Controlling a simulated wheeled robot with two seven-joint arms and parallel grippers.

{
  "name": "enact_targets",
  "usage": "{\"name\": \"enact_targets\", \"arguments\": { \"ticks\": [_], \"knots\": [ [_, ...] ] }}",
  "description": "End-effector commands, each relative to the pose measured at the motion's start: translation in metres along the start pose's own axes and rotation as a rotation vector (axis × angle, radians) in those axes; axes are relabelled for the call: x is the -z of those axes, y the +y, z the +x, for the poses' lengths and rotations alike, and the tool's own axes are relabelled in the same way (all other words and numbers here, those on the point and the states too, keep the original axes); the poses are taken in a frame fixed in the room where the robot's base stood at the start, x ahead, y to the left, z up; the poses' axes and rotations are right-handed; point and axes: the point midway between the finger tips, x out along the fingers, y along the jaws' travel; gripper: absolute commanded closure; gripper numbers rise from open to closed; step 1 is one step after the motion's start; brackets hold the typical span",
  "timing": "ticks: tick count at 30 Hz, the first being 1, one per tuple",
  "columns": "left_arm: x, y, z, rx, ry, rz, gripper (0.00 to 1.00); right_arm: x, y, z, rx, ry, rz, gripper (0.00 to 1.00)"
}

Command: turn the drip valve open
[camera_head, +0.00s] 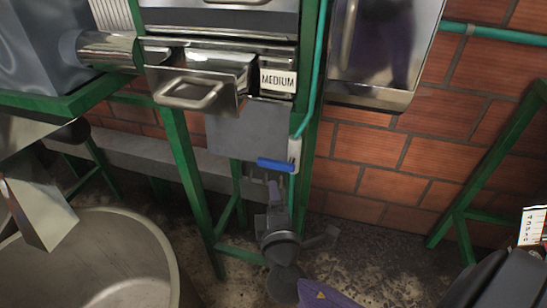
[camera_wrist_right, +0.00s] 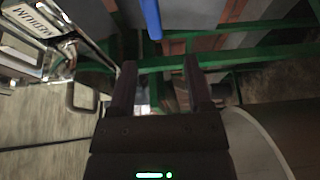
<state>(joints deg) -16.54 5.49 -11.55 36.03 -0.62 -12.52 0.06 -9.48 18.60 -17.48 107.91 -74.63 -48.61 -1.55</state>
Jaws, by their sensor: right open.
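The drip valve shows as a blue lever handle (camera_head: 275,164) lying roughly level, beside a pale grey fitting at the lower end of a thin green pipe (camera_head: 304,110). In the right wrist view the blue handle (camera_wrist_right: 152,18) is at the top, beyond my fingertips and pointing away from them. My right gripper (camera_head: 277,192) is just below the handle in the head view, fingers pointing up at it. In the right wrist view the jaws (camera_wrist_right: 159,70) are apart with nothing between them. I see no contact with the handle. My left gripper is not in view.
A metal drawer (camera_head: 195,93) with a loop handle and a MEDIUM label (camera_head: 278,81) is above the valve. Green frame legs (camera_head: 190,175) stand to the left. A large round bin (camera_head: 145,235) is at lower left. A brick wall (camera_head: 375,150) is behind.

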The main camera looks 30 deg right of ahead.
Motion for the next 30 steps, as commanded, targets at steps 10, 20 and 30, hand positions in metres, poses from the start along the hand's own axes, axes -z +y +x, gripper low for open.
{"name": "enact_targets", "arguments": {
  "ticks": [10, 20, 30],
  "knots": [
    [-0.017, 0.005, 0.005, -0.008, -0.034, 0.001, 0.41, 0.000, 0.005, 0.072, -0.020, -0.003, -0.004, 0.35],
    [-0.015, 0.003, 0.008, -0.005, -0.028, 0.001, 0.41, 0.000, 0.005, 0.098, -0.015, -0.002, -0.001, 0.35],
    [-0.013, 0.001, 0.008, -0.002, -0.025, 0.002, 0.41, 0.000, 0.005, 0.098, -0.015, -0.001, -0.001, 0.73]
  ]
}}
